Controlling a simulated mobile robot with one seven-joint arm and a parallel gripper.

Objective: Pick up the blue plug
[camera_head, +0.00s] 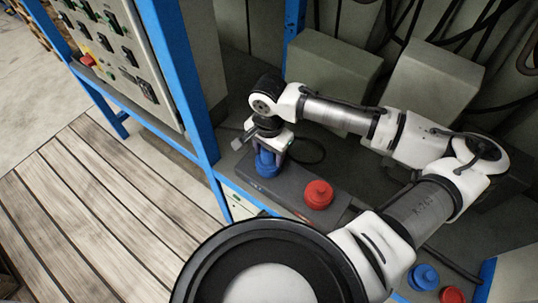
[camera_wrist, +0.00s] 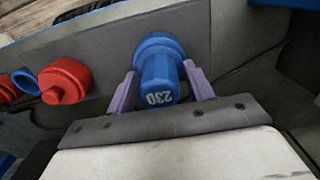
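The blue plug (camera_head: 266,164) stands on a dark grey box (camera_head: 285,193) in the head view. In the wrist view the blue plug (camera_wrist: 160,70) shows its end, marked 230, towards the camera. My gripper (camera_head: 268,152) is right over it and points down at the box. In the wrist view the two purple fingers of my gripper (camera_wrist: 160,85) stand one on each side of the plug. They look open, with a narrow gap beside its body; contact at the fingertips is hard to make out. The plug still sits at the box surface.
A red plug (camera_head: 318,194) stands on the same box, to the right. Another blue plug (camera_head: 423,277) and red plug (camera_head: 452,295) are lower right. Blue posts (camera_head: 180,75) and a control panel (camera_head: 115,50) flank the left side. Grey boxes (camera_head: 333,75) and cables lie behind.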

